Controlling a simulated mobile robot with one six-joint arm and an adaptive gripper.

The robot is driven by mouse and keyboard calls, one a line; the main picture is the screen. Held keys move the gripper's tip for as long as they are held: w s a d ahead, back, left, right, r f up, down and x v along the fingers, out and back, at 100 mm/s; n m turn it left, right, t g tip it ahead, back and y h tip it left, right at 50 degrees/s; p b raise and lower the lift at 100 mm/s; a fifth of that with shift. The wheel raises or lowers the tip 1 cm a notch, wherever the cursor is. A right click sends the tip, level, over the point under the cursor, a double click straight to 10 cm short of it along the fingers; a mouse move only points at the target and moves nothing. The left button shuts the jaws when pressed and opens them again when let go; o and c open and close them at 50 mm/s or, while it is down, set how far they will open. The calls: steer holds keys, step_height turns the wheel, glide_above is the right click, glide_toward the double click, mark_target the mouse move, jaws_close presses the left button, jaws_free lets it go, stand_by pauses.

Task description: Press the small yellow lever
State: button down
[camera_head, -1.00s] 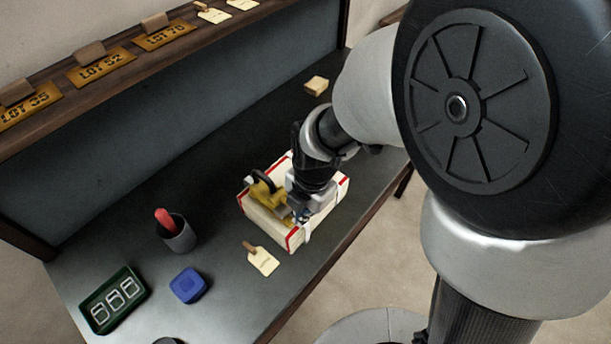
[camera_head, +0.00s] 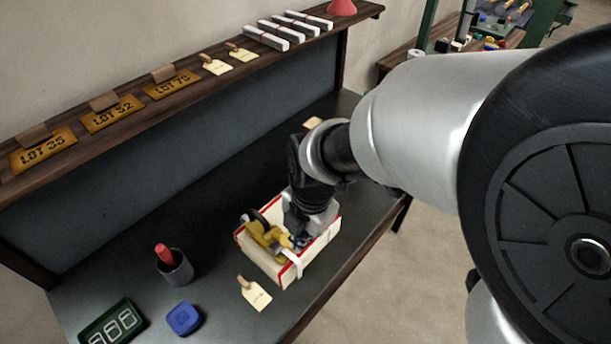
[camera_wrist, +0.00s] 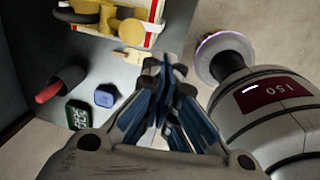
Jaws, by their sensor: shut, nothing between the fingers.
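A yellow tool (camera_head: 263,233) with a black curved handle (camera_head: 260,217) lies on a white box with red edges (camera_head: 271,267) on the dark bench. Its yellow parts (camera_wrist: 124,17) show at the top of the wrist view, cut off by the frame edge. I cannot clearly pick out the small lever among these parts. My gripper (camera_head: 300,241) is shut and empty, pointing down over the box just right of the yellow tool. In the wrist view my fingertips (camera_wrist: 165,68) are together, apart from the yellow parts in the picture. Contact is unclear in the head view.
A grey cup with a red item (camera_head: 177,270), a blue block (camera_head: 184,319), a green number display (camera_head: 112,322) and a paper tag (camera_head: 255,294) lie left of and in front of the box. A shelf with lot plates (camera_head: 113,114) runs behind. The bench between is clear.

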steer(key=r, duration=0.2)
steer(key=d+r, duration=0.1)
steer(key=r, duration=0.1)
steer(key=shift+s+p, duration=0.3)
steer(key=shift+p, duration=0.1)
stand_by(0.5)
